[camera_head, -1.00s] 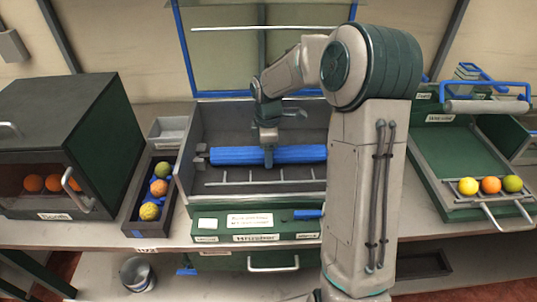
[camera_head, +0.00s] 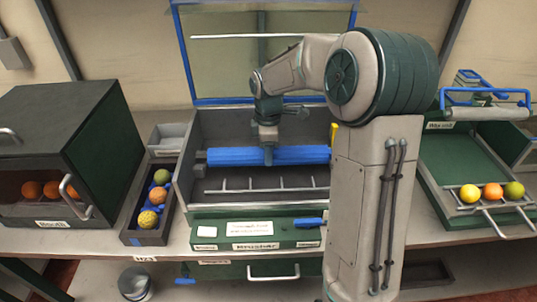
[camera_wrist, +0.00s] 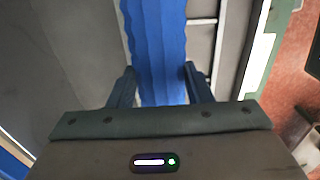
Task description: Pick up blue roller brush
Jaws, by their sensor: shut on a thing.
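The blue roller brush (camera_head: 225,157) is a long ridged cylinder lying crosswise at the open grey machine box (camera_head: 188,187). It appears raised a little above the box floor; the exact gap is hard to tell. My gripper (camera_head: 268,160) comes down from above and is shut on the brush near its middle. In the wrist view, the brush (camera_wrist: 158,45) runs between the two dark fingers of my gripper (camera_wrist: 158,82), one on each side. My arm hides the area beyond the right end of the brush.
A metal rail (camera_head: 265,190) with upright pins stands in the box in front of the brush. The raised blue-framed lid (camera_head: 215,60) is behind. A narrow tray (camera_head: 135,238) with balls is left, beside a dark cabinet (camera_head: 110,150). A green tray (camera_head: 455,165) is right.

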